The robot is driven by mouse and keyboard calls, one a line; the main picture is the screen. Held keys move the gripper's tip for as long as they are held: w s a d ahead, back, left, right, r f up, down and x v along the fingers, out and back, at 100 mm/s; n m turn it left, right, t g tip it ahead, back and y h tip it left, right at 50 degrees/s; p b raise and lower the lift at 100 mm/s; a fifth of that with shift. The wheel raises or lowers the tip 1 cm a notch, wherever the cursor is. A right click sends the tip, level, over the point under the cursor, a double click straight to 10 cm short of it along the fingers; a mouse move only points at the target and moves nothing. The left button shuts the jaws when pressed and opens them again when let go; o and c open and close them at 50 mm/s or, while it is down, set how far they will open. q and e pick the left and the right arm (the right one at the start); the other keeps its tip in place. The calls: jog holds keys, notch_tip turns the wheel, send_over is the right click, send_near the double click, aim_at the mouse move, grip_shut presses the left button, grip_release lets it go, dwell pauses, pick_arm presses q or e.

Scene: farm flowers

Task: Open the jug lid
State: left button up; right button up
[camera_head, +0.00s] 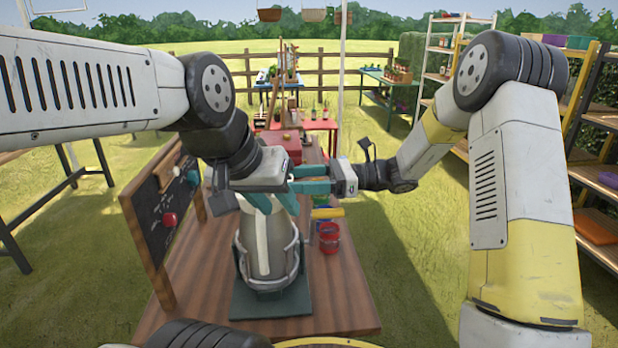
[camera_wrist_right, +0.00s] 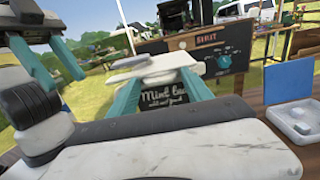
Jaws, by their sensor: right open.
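The jug (camera_head: 264,243) is a pale, tall vessel standing upright in a dark green base (camera_head: 271,299) on the wooden table. My left gripper (camera_head: 273,203) is above the jug's top, its teal fingers pointing down and spread apart. I see nothing clearly held between them. My right gripper (camera_head: 296,180) comes in from the right at the jug's top, its teal fingers apart and pointing left. In the right wrist view, a dark "Mint" label (camera_wrist_right: 163,95) shows between its fingers, below a pale flat part. The lid is mostly hidden by the grippers in the head view.
A chalkboard (camera_head: 160,220) with round coloured knobs stands along the table's left side. A red jar (camera_head: 329,237) stands right of the jug, near a yellow item (camera_head: 327,212). The front-right of the wooden table (camera_head: 345,295) is clear. Shelves stand at the far right.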

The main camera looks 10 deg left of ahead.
grip_shut()
dwell(1.4)
